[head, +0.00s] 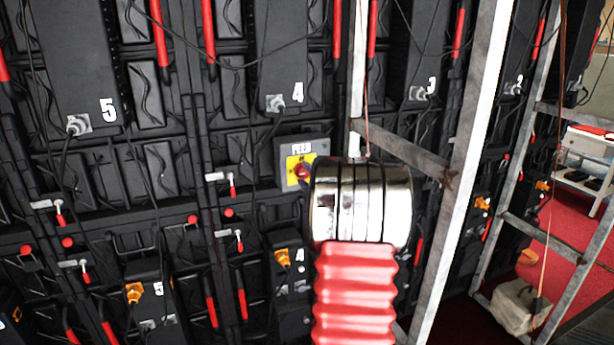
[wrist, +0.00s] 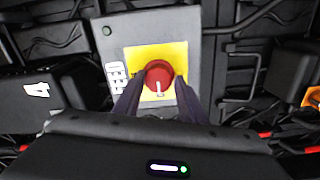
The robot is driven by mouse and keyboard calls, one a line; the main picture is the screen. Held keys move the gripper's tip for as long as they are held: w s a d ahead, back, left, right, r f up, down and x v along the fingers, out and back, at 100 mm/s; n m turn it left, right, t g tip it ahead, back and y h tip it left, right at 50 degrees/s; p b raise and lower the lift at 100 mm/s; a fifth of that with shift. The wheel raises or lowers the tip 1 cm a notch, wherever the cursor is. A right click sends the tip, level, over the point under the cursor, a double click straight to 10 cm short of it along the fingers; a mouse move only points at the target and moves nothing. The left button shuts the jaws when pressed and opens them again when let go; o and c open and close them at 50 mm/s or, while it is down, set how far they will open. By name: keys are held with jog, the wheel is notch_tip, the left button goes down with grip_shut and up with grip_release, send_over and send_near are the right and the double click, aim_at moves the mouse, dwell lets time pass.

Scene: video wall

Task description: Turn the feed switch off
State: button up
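The feed switch is a red round knob (wrist: 158,76) on a yellow plate, set in a grey box (wrist: 190,32) marked FEED. A white line on the knob points down in the wrist view. In the head view the knob (head: 302,172) shows on the wall panel, partly covered at its right by my arm. My gripper (wrist: 158,92) is open, with one dark finger on each side of the knob's lower part in the wrist view. I cannot tell whether the fingers touch it. In the head view my arm hides the gripper.
Black wall panels with numbers, cables, red levers and orange plugs surround the box. A metal frame (head: 470,165) stands close to the right of my arm. A cable (wrist: 245,22) runs just right of the box. Red floor (head: 560,260) is open at the far right.

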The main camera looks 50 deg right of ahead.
jog(key=o, duration=0.4)
jog(key=shift+s+a, duration=0.1)
jog(key=v, duration=1.3)
jog(key=shift+s+a+f, duration=0.1)
jog(key=shift+s, duration=0.1)
dwell(0.3)
